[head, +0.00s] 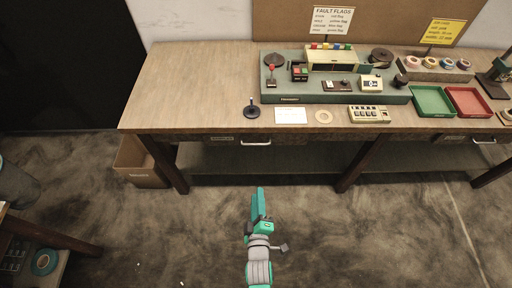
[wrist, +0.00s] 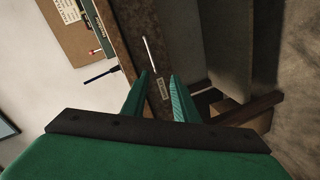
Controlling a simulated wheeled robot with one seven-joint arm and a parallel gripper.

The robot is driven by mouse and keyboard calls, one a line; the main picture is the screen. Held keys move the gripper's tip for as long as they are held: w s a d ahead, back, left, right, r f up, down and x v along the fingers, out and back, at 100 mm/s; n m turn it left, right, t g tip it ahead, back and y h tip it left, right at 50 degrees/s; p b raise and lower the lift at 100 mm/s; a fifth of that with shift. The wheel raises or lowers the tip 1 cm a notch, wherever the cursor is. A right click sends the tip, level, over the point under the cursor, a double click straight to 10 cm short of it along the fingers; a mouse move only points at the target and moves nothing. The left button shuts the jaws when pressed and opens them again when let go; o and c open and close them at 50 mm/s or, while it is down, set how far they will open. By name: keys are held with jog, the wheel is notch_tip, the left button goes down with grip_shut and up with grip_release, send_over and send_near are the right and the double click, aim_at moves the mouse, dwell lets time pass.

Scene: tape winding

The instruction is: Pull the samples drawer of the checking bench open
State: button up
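The checking bench (head: 200,85) is a long wooden bench with drawers under its top. One closed drawer, left of centre, has a pale bar handle (head: 255,143) and a small label (head: 222,138) too small to read. A second handle (head: 484,141) is at the far right. I cannot tell from the labels which is the samples drawer. My gripper (head: 260,192) is in front of and below the left drawer, apart from it. In the wrist view, my gripper (wrist: 161,75) is open and empty, with the handle (wrist: 150,52) beyond its fingertips and the label (wrist: 162,90) between the fingers.
A green workstation (head: 275,98), green tray (head: 432,101) and red tray (head: 468,101) stand on the bench. A cardboard box (head: 140,163) is under its left end. Bench legs (head: 355,167) flank the open space below. A shelf unit (head: 40,235) is at lower left. The floor (head: 370,230) ahead is clear.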

jog(key=w+f+n, duration=0.2)
jog(key=w+n, duration=0.2)
jog(key=w, duration=1.9)
jog(key=shift+a+n, duration=0.25)
jog(key=shift+n, duration=0.15)
jog(key=shift+w, duration=0.1)
grip_shut()
